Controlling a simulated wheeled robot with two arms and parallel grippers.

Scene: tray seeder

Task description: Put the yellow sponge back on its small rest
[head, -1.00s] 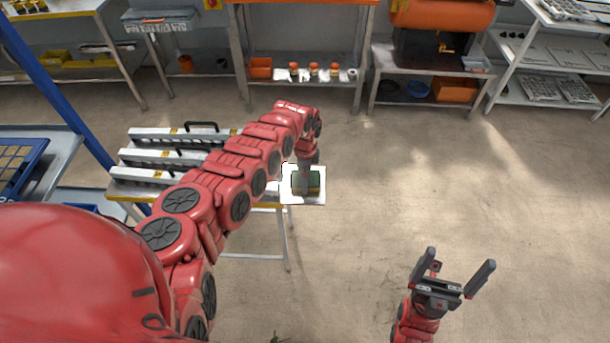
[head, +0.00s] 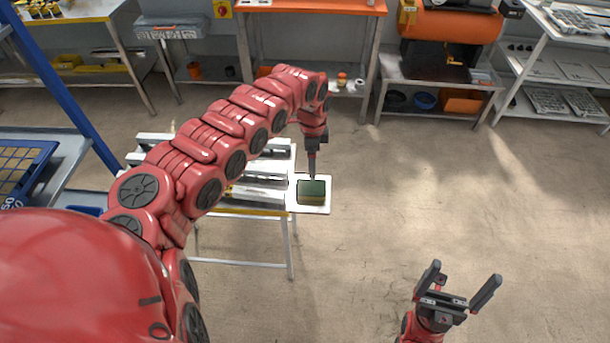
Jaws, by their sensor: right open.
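The yellow sponge (head: 311,193), with a dark green top and a yellow side, lies flat on its small white rest (head: 325,207) at the right end of a metal stand. My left gripper (head: 312,174) points straight down just above the sponge's far side. It looks apart from the sponge, and its fingers show edge-on, so their spread is hidden. My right gripper (head: 461,281) is open and empty at the lower right, over the floor, far from the sponge.
The metal stand (head: 265,211) carries silver rail-like parts, partly hidden by my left arm. A blue post (head: 70,105) rises at the left. Benches and shelves line the back. The floor to the right of the stand is clear.

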